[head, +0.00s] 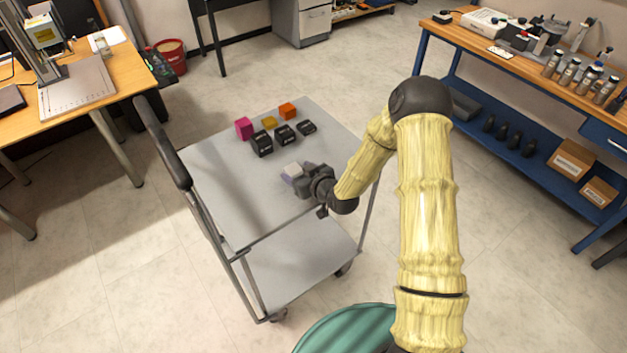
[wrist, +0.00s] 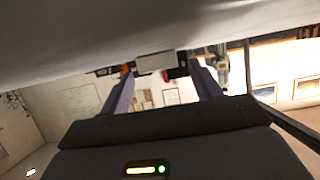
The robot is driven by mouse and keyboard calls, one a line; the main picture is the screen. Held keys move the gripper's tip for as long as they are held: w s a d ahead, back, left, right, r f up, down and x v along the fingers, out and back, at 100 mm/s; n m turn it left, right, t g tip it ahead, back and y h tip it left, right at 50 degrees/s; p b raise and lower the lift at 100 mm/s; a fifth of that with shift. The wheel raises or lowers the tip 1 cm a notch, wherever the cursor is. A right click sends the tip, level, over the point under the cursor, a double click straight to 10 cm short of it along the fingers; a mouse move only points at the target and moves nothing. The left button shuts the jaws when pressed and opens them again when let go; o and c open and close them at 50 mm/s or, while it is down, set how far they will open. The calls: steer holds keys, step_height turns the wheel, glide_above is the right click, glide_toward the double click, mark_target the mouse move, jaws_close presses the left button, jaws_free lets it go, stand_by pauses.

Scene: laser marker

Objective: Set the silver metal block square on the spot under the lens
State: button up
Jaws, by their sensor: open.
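The silver metal block (head: 293,169) lies on the grey cart top, at the tips of my gripper (head: 292,175). In the wrist view the block (wrist: 154,62) shows as a pale grey face between the two spread fingers (wrist: 161,68), with a gap on each side. My gripper is open and low, close to the cart top. I cannot tell how far the fingers reach along the block. The laser marker (head: 45,35) stands on the wooden desk at the upper left, with a flat grey work plate (head: 78,90) under its head. The exact spot under the lens is too small to make out.
Pink (head: 244,128), yellow (head: 269,122) and orange (head: 288,111) blocks and several black ones (head: 261,143) stand on the cart (head: 215,200) beyond my gripper. The cart's handle (head: 165,145) rises on the left. Open floor (head: 100,230) lies between cart and desk. A workbench (head: 500,65) is at the right.

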steer(key=b+v, duration=0.1)
steer(key=v, duration=0.9)
steer(key=shift+s+d+r, duration=0.1)
steer(key=shift+s+d, duration=0.05)
steer(key=shift+s, duration=0.05)
steer(key=s+d+r+m+g+h, duration=0.3)
steer(key=s+d+r+g, duration=0.1)
steer(key=s, duration=0.5)
steer(key=s+d+r+m+g+h, duration=0.3)
steer(key=s+d+r+g+h, duration=0.1)
steer(key=s+d, duration=0.3)
steer(key=shift+s+d+r+m+g, duration=0.3)
steer(key=shift+s+r+m, duration=0.1)
steer(key=shift+s+r, duration=0.45)
steer(key=shift+o, duration=0.5)
steer(key=shift+s+f, duration=0.1)
